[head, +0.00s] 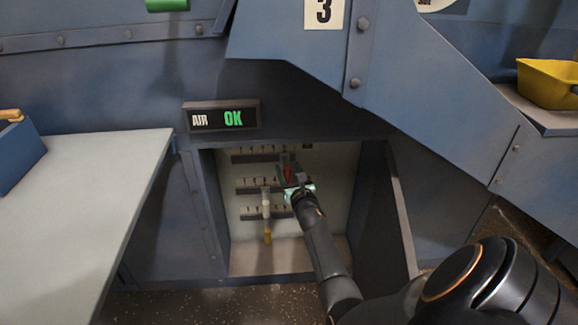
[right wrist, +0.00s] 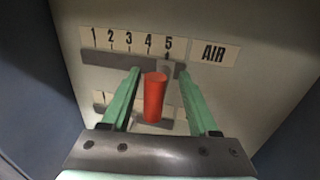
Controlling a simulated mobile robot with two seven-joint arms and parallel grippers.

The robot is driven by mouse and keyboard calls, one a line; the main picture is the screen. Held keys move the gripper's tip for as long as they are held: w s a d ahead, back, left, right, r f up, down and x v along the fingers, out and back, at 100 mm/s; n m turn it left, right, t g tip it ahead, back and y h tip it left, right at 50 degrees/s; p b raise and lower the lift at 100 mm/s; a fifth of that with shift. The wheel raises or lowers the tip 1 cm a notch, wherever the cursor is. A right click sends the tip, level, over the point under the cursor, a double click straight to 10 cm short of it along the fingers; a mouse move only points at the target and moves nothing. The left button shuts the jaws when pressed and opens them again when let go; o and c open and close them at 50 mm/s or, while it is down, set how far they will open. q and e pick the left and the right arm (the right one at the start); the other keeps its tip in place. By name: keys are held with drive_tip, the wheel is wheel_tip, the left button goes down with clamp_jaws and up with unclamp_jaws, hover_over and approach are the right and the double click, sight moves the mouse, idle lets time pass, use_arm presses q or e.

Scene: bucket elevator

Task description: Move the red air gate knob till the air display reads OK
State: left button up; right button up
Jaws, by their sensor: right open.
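The air display (head: 222,116) in the head view reads "AIR OK", with OK in green. The red air gate knob (right wrist: 154,97) stands between the two green fingers of my right gripper (right wrist: 157,92) in the right wrist view, below the 4 and 5 of the scale. The fingers are apart, with a gap on each side of the knob. In the head view the knob (head: 288,173) shows small in front of my right gripper (head: 291,175), inside the recess. My left gripper is in neither view.
Recess side walls stand close to my right arm. A pale table (head: 90,200) lies left, and a yellow bin (head: 548,84) sits right.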

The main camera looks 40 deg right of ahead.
drive_tip(key=p+v, duration=0.2)
drive_tip(key=v, duration=0.4)
drive_tip(key=shift+s+a+p, duration=0.15)
drive_tip(key=shift+s+p, duration=0.15)
drive_tip(key=shift+p, duration=0.05)
drive_tip(key=shift+s+a, duration=0.2)
drive_tip(key=shift+s, duration=0.2)
